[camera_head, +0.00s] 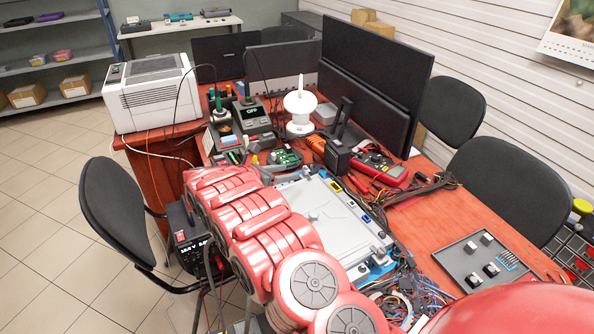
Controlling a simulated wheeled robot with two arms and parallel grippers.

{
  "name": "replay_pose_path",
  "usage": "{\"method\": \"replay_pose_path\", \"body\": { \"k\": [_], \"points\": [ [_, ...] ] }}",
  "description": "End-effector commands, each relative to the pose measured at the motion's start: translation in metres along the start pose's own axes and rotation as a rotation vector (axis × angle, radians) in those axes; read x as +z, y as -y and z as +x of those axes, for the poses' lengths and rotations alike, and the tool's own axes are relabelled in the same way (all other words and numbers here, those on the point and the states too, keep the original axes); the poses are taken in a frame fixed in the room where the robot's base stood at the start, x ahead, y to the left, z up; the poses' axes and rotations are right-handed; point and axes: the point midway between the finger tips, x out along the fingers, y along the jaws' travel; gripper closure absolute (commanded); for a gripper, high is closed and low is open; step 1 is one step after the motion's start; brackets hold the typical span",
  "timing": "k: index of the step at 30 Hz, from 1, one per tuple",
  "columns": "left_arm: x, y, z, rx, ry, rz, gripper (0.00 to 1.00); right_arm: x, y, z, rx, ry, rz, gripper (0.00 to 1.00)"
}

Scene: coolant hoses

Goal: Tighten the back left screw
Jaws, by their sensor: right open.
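A flat light grey plate (325,215) lies on the red workbench, with small metal fittings along its right and front edges. Small fittings also show at its back edge, too small to tell which is the back left screw. A red segmented arm of mine crosses in front and hides the plate's left side. My right gripper (262,170) shows only in part past the arm, near the plate's back left corner, with its jaws open. I cannot tell whether it touches anything. I cannot make out my left gripper.
A green circuit board (289,157) and a red multimeter (384,168) lie behind the plate. Loose wires (400,296) crowd its front right. A dark tray (484,263) with small parts lies at the right. Monitors (375,75) stand behind. Some bench between plate and tray is clear.

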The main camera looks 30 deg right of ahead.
Motion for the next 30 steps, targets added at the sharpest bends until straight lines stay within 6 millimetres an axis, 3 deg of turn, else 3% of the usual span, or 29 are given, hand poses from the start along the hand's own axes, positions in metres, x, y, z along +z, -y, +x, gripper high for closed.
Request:
{"method": "replay_pose_path", "body": {
  "k": [4, 6, 12, 30],
  "points": [
    [0.001, 0.0, -0.003, 0.0, 0.0, 0.0, 0.16, 0.001, -0.001, -0.041, 0.004, 0.002, -0.001, 0.45],
    [-0.001, 0.0, 0.006, 0.0, 0.0, 0.0, 0.16, 0.004, 0.0, -0.058, 0.001, 0.002, -0.001, 0.45],
    [-0.003, 0.001, 0.017, 0.0, 0.0, 0.0, 0.16, 0.002, 0.0, -0.088, 0.002, 0.0, -0.001, 0.45],
    [-0.003, 0.001, 0.019, 0.0, 0.0, 0.0, 0.16, 0.001, 0.0, -0.097, 0.0, 0.0, 0.0, 0.45]
  ]
}}
